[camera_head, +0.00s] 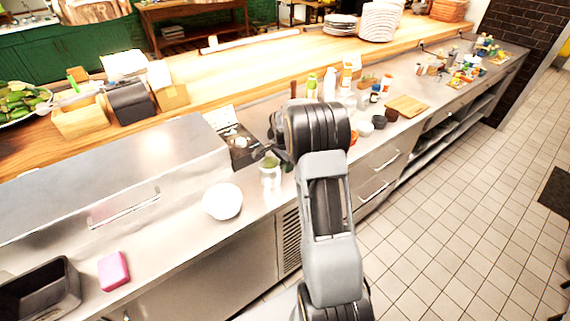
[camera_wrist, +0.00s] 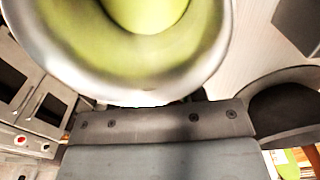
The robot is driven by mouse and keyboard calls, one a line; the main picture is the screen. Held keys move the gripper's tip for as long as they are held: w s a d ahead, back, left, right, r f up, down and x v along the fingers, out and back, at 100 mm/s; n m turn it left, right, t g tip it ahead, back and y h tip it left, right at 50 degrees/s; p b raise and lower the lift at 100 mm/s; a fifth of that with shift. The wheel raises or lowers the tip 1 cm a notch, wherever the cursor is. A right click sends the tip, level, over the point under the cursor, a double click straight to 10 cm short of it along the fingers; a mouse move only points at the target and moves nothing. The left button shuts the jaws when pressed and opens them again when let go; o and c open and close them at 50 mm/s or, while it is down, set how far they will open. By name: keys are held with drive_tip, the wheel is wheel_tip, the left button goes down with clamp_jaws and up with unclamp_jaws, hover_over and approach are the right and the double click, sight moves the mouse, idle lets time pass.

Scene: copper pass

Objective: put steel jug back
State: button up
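A shiny steel jug (camera_head: 270,177) with green inside shows just below and left of my wrist in the head view, over the steel counter. In the wrist view the jug's round rim (camera_wrist: 130,92) fills the top, very close to the camera, with yellow-green inside. My gripper (camera_head: 273,153) is at the jug, mostly hidden behind my dark wrist. The jug hides the fingertips in the wrist view, so I cannot tell whether they are closed on it. I cannot tell if the jug touches the counter.
A white bowl-like round object (camera_head: 222,201), a pink sponge (camera_head: 114,271) and a black tray (camera_head: 42,292) are on the counter to the left. Bottles (camera_head: 329,84), small dark bowls (camera_head: 379,121) and a wooden board (camera_head: 407,105) stand to the right. Bare counter lies between sponge and white object.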

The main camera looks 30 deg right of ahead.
wheel_tip(320, 180, up, 12)
drive_tip(key=shift+f+b, duration=0.1)
drive_tip(key=shift+b, duration=0.35)
drive_tip(key=s+a+r+n+t, duration=0.2)
drive_tip(key=s+a+r+n, duration=0.4)
drive_tip(key=s+a+n, duration=0.3)
drive_tip(key=s+a+f+n+t, duration=0.1)
drive_tip(key=s+a+n, duration=0.2)
drive_tip(key=s, duration=0.4)
drive_tip(key=s+a+f+n+t, duration=0.1)
drive_tip(key=s+a+n, duration=0.3)
drive_tip(key=s+a, duration=0.1)
drive_tip(key=shift+s+f+n, duration=0.15)
drive_tip(key=shift+s+n, duration=0.15)
drive_tip(key=shift+s, duration=0.6)
